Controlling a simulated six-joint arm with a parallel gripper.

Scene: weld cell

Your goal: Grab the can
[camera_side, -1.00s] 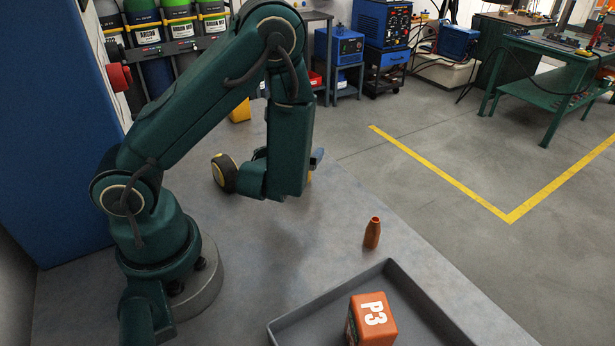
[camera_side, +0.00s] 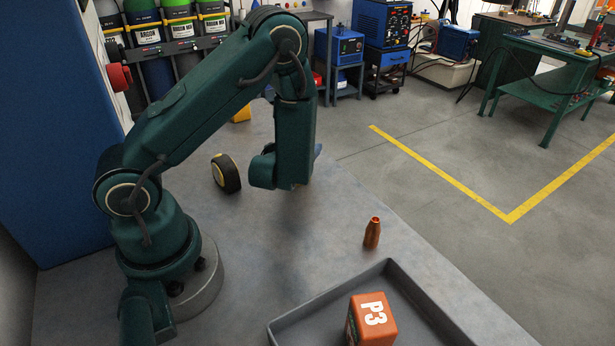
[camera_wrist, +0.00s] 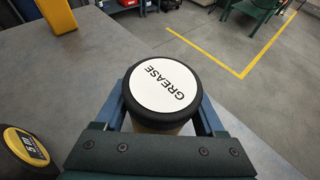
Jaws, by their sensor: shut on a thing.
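The can is a cylinder with a black rim and a white lid marked GREASE (camera_wrist: 163,86). In the wrist view it stands between the two blue fingers of my gripper (camera_wrist: 163,110), which is shut on it. In the side view my forearm hides the can, and only a small blue bit of my gripper (camera_side: 318,151) shows at the arm's right edge. Whether the can touches the table is hidden.
A black and yellow tape measure (camera_side: 226,174) lies left of my gripper and shows in the wrist view (camera_wrist: 28,148). A copper nozzle (camera_side: 372,233) stands on the table (camera_side: 300,245) near a grey tray (camera_side: 290,322) holding an orange P3 box (camera_side: 372,318). A yellow block (camera_side: 242,111) is behind.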

